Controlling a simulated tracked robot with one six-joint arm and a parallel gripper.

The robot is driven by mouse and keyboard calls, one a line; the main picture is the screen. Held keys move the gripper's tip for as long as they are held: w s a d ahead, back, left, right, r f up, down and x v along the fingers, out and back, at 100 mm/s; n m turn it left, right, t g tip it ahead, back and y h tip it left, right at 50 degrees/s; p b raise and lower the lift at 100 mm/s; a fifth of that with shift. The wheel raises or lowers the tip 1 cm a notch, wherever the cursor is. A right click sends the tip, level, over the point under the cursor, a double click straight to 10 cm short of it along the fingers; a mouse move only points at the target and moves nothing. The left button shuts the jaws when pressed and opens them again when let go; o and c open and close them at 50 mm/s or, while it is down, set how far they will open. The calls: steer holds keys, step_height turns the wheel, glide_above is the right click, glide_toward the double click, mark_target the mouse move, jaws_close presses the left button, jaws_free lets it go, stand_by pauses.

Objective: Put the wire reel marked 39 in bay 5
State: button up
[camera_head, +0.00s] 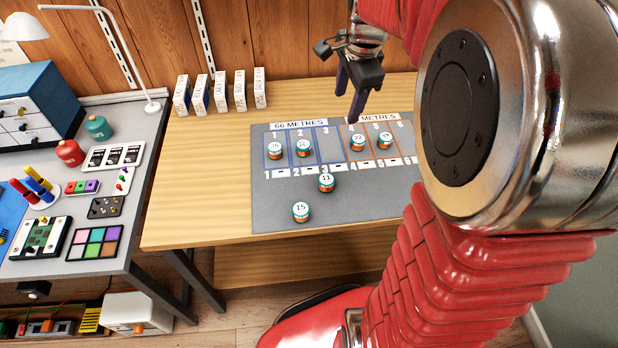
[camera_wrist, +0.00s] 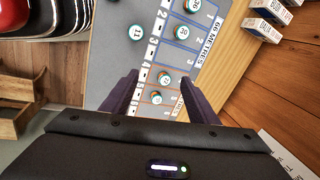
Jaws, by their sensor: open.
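A wire reel with a teal-and-orange side and white top (camera_head: 385,140) stands in bay 5 of the grey mat (camera_head: 270,205); its number is too small to read surely, perhaps 39. It also shows between my fingers in the wrist view (camera_wrist: 155,98). Another reel, seemingly 22 (camera_head: 358,141), stands in bay 4. My gripper (camera_head: 352,105) is open and empty, above the back edge of the mat, apart from the reels. In the wrist view its two fingers (camera_wrist: 158,98) are spread.
Reels stand in bay 1 (camera_head: 275,150) and bay 2 (camera_head: 304,147); bay 3 is empty and bay 6 is partly hidden by my arm. Reels 11 (camera_head: 326,183) and 15 (camera_head: 301,211) stand in front. White boxes (camera_head: 221,92) line the table's back left.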

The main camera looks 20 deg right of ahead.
steer(key=s+a+n+t, duration=0.2)
steer(key=s+a+n, duration=1.5)
steer(key=s+n, duration=0.1)
steer(key=shift+s+a+r+n+t, duration=0.2)
steer(key=shift+a+r+n+t, duration=0.1)
steer(key=shift+r+n+t, duration=0.15)
